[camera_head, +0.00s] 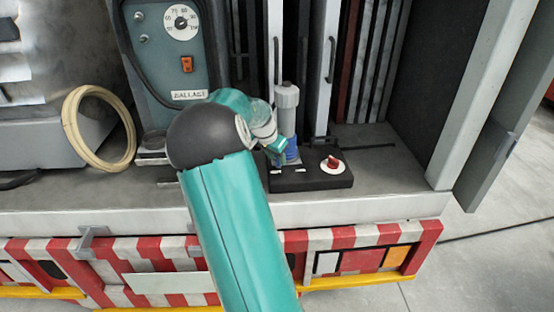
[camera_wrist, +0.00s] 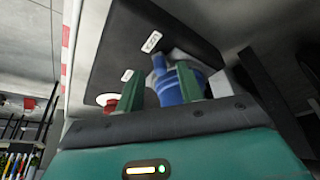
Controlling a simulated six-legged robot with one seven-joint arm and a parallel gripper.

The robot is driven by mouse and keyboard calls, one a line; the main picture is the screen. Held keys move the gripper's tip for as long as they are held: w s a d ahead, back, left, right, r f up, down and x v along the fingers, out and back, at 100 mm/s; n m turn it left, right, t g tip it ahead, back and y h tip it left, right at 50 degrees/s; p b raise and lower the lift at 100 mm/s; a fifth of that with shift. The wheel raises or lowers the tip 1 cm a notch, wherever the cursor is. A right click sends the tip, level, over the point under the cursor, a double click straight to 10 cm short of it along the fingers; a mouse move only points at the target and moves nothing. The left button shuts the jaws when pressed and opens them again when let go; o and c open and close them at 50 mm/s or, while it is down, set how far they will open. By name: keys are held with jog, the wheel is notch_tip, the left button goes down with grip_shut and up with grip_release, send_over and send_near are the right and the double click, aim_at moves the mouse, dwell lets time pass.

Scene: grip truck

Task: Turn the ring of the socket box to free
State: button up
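The black socket box (camera_head: 311,180) stands on the truck's grey deck, with a red knob (camera_head: 333,163) on a white disc. Its blue ring (camera_head: 292,157) sits at the left of the box, around the foot of an upright grey plug (camera_head: 288,108). In the wrist view, the blue ring (camera_wrist: 170,88) has a small lug (camera_wrist: 159,64) sticking up. My gripper (camera_wrist: 158,94) has its two green fingers apart. The ring shows partly between them and partly behind the right finger. I cannot tell whether either finger touches it. In the head view, my gripper (camera_head: 277,147) is close to the ring's left side.
A ballast panel (camera_head: 170,60) with a dial and orange switch stands left of my arm. A coiled cream hose (camera_head: 98,128) is farther left. Tall cabinet fronts with handles (camera_head: 330,60) rise behind the box.

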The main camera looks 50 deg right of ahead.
jog(key=shift+x, duration=0.95)
jog(key=shift+r, duration=0.1)
grip_shut()
